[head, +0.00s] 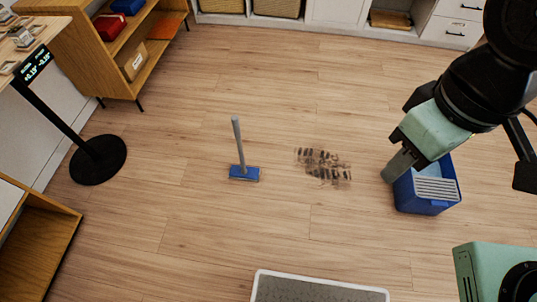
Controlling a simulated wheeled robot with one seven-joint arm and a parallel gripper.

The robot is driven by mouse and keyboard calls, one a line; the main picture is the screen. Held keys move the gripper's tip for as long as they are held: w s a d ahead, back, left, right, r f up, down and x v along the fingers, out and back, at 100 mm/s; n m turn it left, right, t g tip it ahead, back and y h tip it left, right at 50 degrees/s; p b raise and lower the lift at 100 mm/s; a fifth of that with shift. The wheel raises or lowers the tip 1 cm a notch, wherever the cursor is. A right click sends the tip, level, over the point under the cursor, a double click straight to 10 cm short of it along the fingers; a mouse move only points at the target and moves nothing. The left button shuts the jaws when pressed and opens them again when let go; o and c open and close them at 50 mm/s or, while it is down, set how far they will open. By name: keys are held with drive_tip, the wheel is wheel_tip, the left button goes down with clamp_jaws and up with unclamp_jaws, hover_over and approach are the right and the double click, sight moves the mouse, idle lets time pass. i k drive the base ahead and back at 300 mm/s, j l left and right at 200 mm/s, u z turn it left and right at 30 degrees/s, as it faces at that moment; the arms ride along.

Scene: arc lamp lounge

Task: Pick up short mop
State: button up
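The short mop (239,151) stands upright on the wooden floor, left of the middle of the head view. It has a grey handle and a flat blue head (244,173). My gripper (391,175) is at the right, well apart from the mop and in front of a blue bucket. Its fingers are seen from the side, so the gap between them cannot be told. Nothing shows held in it.
A blue bucket (426,204) with a grey grate stands at the right, beside my gripper. A dark dirty patch (322,164) marks the floor between mop and bucket. A sign stand (97,159) and a wooden shelf (120,50) are at the left. Floor around the mop is clear.

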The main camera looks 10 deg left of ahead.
sight(243, 172)
drive_tip(key=i+j, duration=0.1)
drive_tip(key=j, duration=0.45)
drive_tip(key=i+j, duration=0.1)
drive_tip(key=j, duration=0.45)
drive_tip(key=i+j, duration=0.1)
drive_tip(key=j, duration=1.05)
drive_tip(key=i+u, duration=0.05)
